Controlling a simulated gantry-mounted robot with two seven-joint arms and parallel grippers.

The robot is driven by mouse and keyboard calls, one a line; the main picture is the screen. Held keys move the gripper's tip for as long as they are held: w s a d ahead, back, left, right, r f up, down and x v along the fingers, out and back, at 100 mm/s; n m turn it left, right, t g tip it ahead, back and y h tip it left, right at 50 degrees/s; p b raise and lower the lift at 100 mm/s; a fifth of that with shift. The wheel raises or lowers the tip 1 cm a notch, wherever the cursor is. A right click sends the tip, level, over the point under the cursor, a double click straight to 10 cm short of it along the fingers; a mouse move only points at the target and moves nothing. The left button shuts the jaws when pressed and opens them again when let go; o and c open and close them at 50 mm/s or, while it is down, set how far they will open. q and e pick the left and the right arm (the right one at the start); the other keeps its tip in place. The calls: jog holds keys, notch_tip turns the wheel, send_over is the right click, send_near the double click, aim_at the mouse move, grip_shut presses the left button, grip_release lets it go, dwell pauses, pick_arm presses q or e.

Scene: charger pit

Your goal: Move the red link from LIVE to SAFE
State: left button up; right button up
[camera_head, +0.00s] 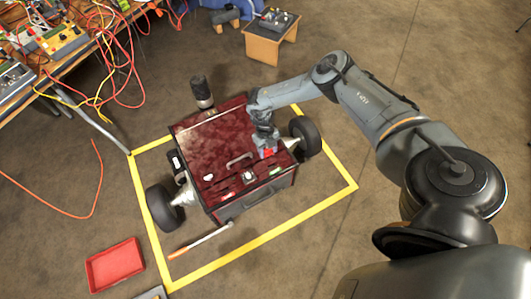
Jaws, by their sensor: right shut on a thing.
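The red link (268,153) is a small bright red piece at the right part of the dark red wheeled unit's top (215,140). My right gripper (266,146) reaches down from the upper right and is shut on the red link, partly hiding it. Whether the link is seated or lifted is too small to tell. The LIVE and SAFE markings cannot be read at this size. A small pale round part (249,177) and a curved handle (239,159) sit on the unit to the left of the gripper. My left gripper is not in view.
The unit stands inside a yellow floor outline (262,240) with black wheels (164,207) at its sides. A long-handled tool (200,241) lies in front. A red tray (115,265) is at lower left. A cluttered bench with cables (75,65) is at upper left.

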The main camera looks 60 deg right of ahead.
jog(key=shift+s+d+r, duration=0.1)
jog(key=shift+s+d, duration=0.1)
jog(key=shift+s, duration=0.25)
jog(key=shift+s+d, duration=0.2)
jog(key=shift+s, duration=0.25)
jog(key=shift+w+d+f+b, duration=0.25)
jog(key=shift+f+b, duration=0.1)
jog(key=shift+f, duration=0.15)
jog(key=shift+s+a+f+b, duration=0.1)
jog(key=shift+f+b, duration=1.6)
jog(key=shift+f, duration=0.3)
jog(key=shift+s+a+f+b, duration=0.1)
jog(key=shift+f+b, duration=1.6)
jog(key=shift+f, duration=0.3)
jog(key=shift+p, duration=0.3)
jog(key=shift+f+b, duration=0.3)
jog(key=shift+f, duration=0.05)
